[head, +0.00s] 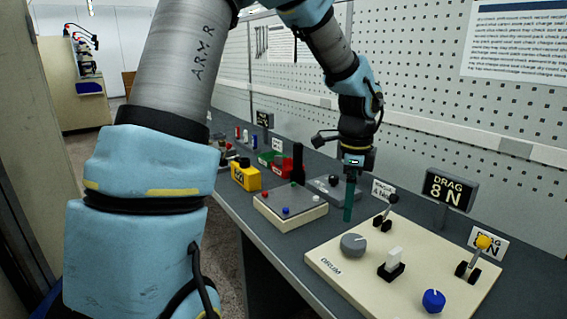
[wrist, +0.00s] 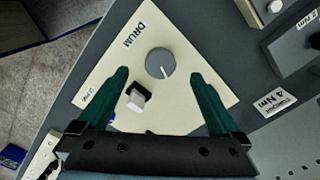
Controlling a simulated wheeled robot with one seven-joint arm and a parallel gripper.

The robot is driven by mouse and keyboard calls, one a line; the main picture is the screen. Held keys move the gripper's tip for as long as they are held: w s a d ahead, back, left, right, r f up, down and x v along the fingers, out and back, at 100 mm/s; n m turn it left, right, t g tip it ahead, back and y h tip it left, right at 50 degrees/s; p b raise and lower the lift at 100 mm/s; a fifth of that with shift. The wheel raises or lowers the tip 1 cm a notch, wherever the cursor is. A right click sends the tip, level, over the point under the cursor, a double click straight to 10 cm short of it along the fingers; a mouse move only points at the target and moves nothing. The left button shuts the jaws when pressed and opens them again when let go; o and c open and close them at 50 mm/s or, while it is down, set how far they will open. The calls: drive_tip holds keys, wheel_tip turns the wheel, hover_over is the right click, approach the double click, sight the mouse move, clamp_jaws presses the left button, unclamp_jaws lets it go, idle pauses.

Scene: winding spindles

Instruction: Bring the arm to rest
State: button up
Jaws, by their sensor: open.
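My gripper (head: 349,200) hangs fingers-down above the bench, just behind the cream drum panel. In the wrist view my gripper (wrist: 162,82) shows two green fingers spread wide with nothing between them but the view of the panel below. The drum panel (head: 335,285) carries a grey round knob (head: 353,244), a white rocker switch (head: 394,261), a blue knob (head: 433,300), a black-tipped lever and a yellow-tipped lever (head: 481,243). The grey knob (wrist: 160,62) and white switch (wrist: 137,99) also show in the wrist view. My arm is bent and raised over the bench.
A sign reading "DRAG 8 N" (head: 449,188) stands behind the panel. A smaller cream box (head: 290,206) with buttons and a yellow block (head: 245,176) sit farther along the bench. A pegboard wall (head: 430,95) runs behind. The floor at left is clear.

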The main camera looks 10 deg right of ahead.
drive_tip(key=s+a+n, duration=0.2)
drive_tip(key=a+n, duration=0.8)
drive_tip(key=a, duration=0.4)
drive_tip(key=s+a+f+n+t, duration=0.1)
drive_tip(key=s+a+n, duration=0.1)
drive_tip(key=a+n, duration=0.9)
drive_tip(key=a, duration=0.3)
drive_tip(key=shift+s+f+t, duration=0.2)
drive_tip(key=shift+t, duration=0.1)
